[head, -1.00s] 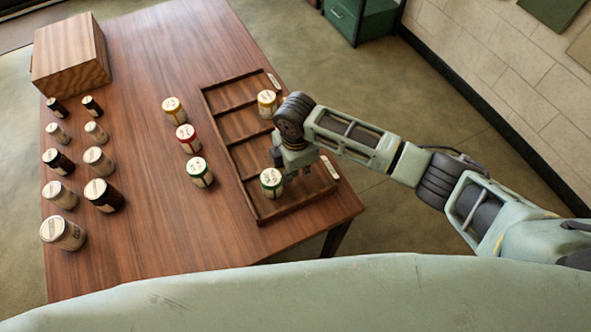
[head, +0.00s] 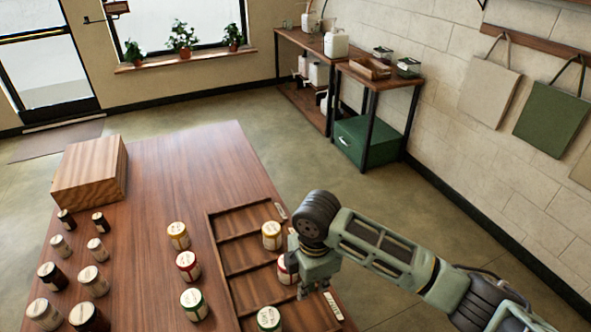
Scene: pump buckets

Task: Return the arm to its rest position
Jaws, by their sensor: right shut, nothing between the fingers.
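My right gripper (head: 313,290) is shut and empty, pointing down above the right edge of the wooden compartment tray (head: 240,223). A red-labelled jar (head: 283,274) stands in the tray just left of the gripper and is partly hidden behind it. A yellow-lidded jar (head: 271,242) stands in the compartment behind it. A green-lidded jar (head: 268,319) stands in the near part of the tray, cut by the bottom edge. My left gripper is not in view.
Left of the tray, yellow (head: 178,242), red (head: 188,272) and green (head: 194,312) jars stand on the table (head: 150,235). Several dark and pale jars stand further left, before a wooden box (head: 90,175). Shelves (head: 384,104) stand by the wall; the floor between is clear.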

